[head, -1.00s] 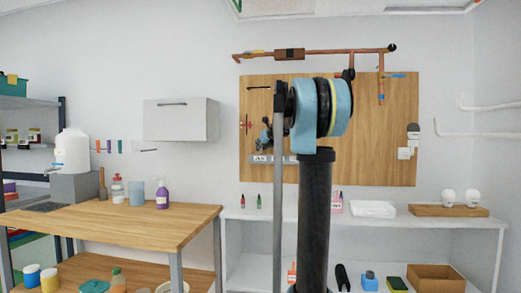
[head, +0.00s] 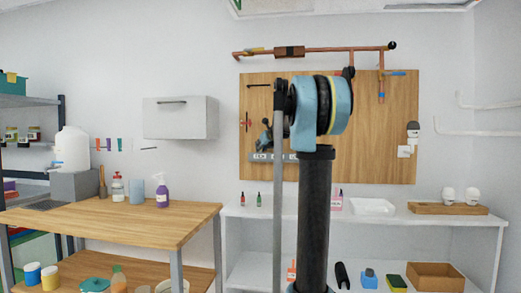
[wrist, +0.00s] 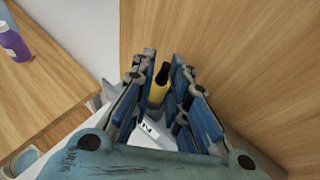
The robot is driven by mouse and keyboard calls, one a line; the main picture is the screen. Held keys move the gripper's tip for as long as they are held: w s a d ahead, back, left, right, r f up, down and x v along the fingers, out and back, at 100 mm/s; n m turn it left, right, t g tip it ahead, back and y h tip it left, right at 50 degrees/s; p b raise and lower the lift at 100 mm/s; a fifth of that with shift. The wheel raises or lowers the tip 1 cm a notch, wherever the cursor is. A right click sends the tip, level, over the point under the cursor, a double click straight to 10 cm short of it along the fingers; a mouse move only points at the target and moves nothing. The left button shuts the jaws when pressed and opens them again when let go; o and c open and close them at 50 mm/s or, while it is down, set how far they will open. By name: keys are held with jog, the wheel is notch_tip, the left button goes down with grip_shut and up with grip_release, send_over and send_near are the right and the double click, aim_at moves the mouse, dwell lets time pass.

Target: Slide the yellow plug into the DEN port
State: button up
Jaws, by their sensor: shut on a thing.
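The yellow plug (wrist: 157,93), with a black end, is between the fingers of my gripper (wrist: 160,80) in the wrist view. The gripper is shut on it. A white labelled surface (wrist: 145,131) shows below the plug, with a letter that looks like N; the rest of its label is hidden by my gripper. In the head view, my gripper (head: 265,137) is in front of the wooden board, just above a grey strip of labelled ports (head: 260,157). My arm hides part of this strip, and the DEN port cannot be told apart. Whether the plug touches a port is not visible.
The wooden board (head: 390,130) stands behind my arm, with copper pipes (head: 335,51) along its top and a white switch box (head: 404,152) at right. A white shelf (head: 385,217) is below it. A wooden workbench (head: 120,222) stands at left.

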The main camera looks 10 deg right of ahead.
jog(key=shift+f, duration=0.25)
jog(key=o, duration=0.9)
jog(key=shift+s, duration=0.1)
jog(key=v, duration=1.1)
jog(key=shift+s+d+r, duration=0.1)
jog(key=shift+s+r, duration=0.15)
